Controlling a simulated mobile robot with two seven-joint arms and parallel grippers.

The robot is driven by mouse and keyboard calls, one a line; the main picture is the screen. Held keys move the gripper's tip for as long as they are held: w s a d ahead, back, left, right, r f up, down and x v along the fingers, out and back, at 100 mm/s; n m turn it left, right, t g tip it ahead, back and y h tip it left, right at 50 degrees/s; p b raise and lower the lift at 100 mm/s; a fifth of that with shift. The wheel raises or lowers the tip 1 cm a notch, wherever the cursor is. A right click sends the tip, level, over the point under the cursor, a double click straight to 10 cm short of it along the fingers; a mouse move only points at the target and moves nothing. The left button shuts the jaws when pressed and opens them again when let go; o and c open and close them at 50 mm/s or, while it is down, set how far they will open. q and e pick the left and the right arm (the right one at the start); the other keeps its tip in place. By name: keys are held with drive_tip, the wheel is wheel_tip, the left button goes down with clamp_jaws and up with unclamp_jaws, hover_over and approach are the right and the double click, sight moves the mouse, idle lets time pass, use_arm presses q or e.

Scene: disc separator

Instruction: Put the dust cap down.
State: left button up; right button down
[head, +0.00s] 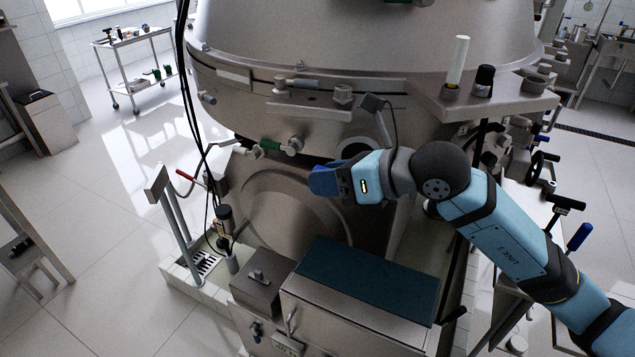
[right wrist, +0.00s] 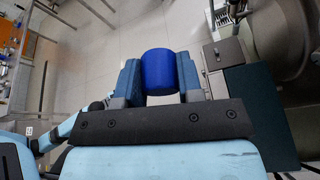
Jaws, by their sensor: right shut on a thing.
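The dust cap (right wrist: 158,72) is a blue cylinder. In the right wrist view it sits between the two blue fingers of my right gripper (right wrist: 160,85), which is shut on it. In the head view my right gripper (head: 326,181) is in front of the big steel separator, in the air above and behind the dark green mat (head: 365,281). The cap is hard to tell from the blue fingers there. The mat lies on top of a steel cabinet and its visible top is bare. My left gripper does not show.
The steel separator (head: 290,60) fills the back, with a shelf (head: 500,100) at right holding a white cylinder and a black one. A small steel box (head: 263,275) stands left of the mat. A wheeled cart (head: 140,70) stands far left.

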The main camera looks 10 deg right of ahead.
drive_tip(key=w+a+f+n+g, duration=0.3)
drive_tip(key=f+n+g, duration=0.3)
drive_tip(key=g, duration=0.1)
drive_tip(key=w+a+f+n+g+y, duration=0.1)
drive_tip(key=w+a+f+n+g, duration=0.2)
drive_tip(key=f+n+g, duration=0.3)
drive_tip(key=shift+w+f+n+g+y, duration=0.25)
drive_tip(key=shift+f+n+g+y, duration=0.1)
drive_tip(key=shift+g, duration=0.15)
drive_tip(key=shift+s+a, duration=0.1)
drive_tip(key=shift+a, duration=0.05)
